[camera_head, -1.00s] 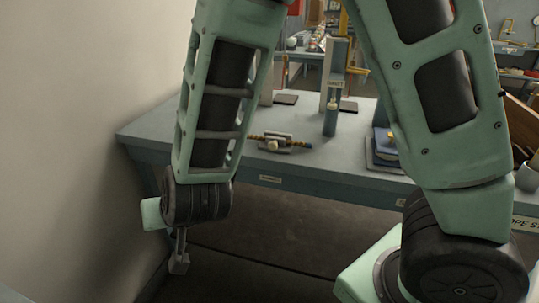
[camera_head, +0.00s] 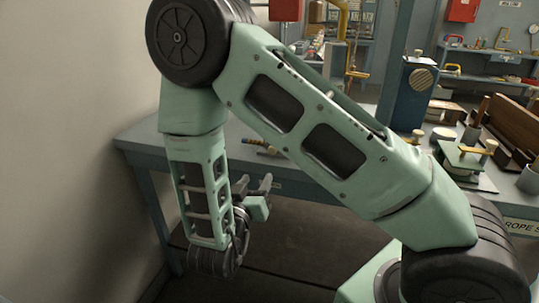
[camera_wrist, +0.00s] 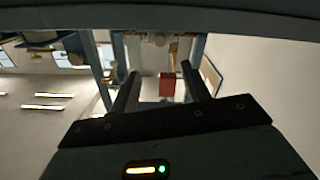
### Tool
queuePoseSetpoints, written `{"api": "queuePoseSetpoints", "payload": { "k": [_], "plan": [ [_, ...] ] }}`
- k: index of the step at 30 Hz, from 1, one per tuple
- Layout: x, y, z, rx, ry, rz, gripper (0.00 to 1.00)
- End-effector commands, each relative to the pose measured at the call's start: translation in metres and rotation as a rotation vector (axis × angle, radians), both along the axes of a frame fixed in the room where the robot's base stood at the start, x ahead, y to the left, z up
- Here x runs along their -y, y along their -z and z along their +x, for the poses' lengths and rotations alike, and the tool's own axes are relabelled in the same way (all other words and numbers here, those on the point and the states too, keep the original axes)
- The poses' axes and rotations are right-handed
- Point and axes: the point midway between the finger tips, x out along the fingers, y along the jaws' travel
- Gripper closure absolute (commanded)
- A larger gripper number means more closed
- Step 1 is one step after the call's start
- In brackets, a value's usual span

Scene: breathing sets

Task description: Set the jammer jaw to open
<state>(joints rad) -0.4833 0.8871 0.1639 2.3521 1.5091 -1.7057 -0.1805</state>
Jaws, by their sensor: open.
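My gripper (camera_head: 256,184) is in front of the bench's front edge, below and near that fitting, fingers pointing up and to the right. In the wrist view my gripper (camera_wrist: 160,78) has its two dark fingers apart with nothing between them.
The grey-blue bench (camera_head: 138,137) runs behind my arm, against a plain wall on the left. A blue post (camera_head: 412,95) and a green device with brass knobs (camera_head: 463,158) stand at the right. A red box (camera_head: 462,10) hangs at the back. Open floor lies before the bench.

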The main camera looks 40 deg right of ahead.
Motion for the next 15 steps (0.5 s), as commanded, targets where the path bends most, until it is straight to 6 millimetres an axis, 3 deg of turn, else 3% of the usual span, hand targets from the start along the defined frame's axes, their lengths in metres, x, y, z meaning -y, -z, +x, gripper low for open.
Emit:
{"api": "queuePoseSetpoints", "payload": {
  "k": [15],
  "plan": [
    [0.083, -0.001, 0.063, 0.000, 0.001, 0.002, 0.54]
  ]
}}
